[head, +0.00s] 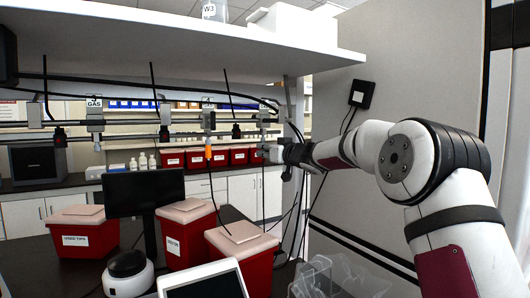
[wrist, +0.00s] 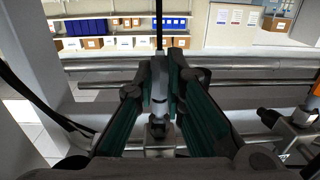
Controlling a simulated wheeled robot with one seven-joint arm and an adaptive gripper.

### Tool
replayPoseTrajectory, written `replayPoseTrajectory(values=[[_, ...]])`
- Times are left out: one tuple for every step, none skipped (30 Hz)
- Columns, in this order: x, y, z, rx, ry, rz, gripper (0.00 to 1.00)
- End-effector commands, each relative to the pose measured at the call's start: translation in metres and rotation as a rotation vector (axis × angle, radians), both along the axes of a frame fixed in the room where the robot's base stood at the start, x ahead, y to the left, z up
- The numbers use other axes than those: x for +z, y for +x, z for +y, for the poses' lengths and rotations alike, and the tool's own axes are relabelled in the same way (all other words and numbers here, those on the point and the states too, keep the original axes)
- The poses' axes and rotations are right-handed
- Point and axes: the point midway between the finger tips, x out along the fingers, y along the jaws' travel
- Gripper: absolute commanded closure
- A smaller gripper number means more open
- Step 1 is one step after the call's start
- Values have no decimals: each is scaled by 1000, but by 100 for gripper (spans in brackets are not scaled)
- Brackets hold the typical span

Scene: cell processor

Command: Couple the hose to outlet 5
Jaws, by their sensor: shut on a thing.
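My gripper (head: 264,151) reaches in from the right below the shelf, near the rightmost grey outlet (head: 264,118) on the rail. A thin black line rises above the fingers. A metal fitting (wrist: 158,132) shows just below the held end, in line with it; I cannot tell whether they touch. An orange connector (head: 208,152) hangs under another outlet (head: 209,119), with a black hose below it.
A white shelf (head: 150,48) overhangs the pipe rail (head: 135,136). Dark couplings (head: 165,133) hang along it. Red bins (head: 185,238), a monitor (head: 145,193) and a tablet (head: 205,283) crowd the bench below. A wall panel (head: 375,100) stands close on the right.

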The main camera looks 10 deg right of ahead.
Motion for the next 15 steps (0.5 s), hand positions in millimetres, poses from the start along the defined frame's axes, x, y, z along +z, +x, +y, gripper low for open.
replayPoseTrajectory(values=[[2, 0, 0, 0, -1, -1, 100], [2, 0, 0, 0, -1, -1, 100], [3, 0, 0, 0, 0, -1, 100], [2, 0, 0, 0, 1, 0, 100], [2, 0, 0, 0, 1, 0, 100], [2, 0, 0, 0, 1, -1, 100], [2, 0, 0, 0, 1, 0, 82], [2, 0, 0, 0, 1, 0, 76], [2, 0, 0, 0, 1, 0, 66], [2, 0, 0, 0, 1, 0, 66], [2, 0, 0, 0, 1, 0, 66], [2, 0, 0, 0, 1, 0, 66], [2, 0, 0, 0, 1, 0, 66], [2, 0, 0, 0, 1, 0, 66], [2, 0, 0, 0, 1, 0, 66]])
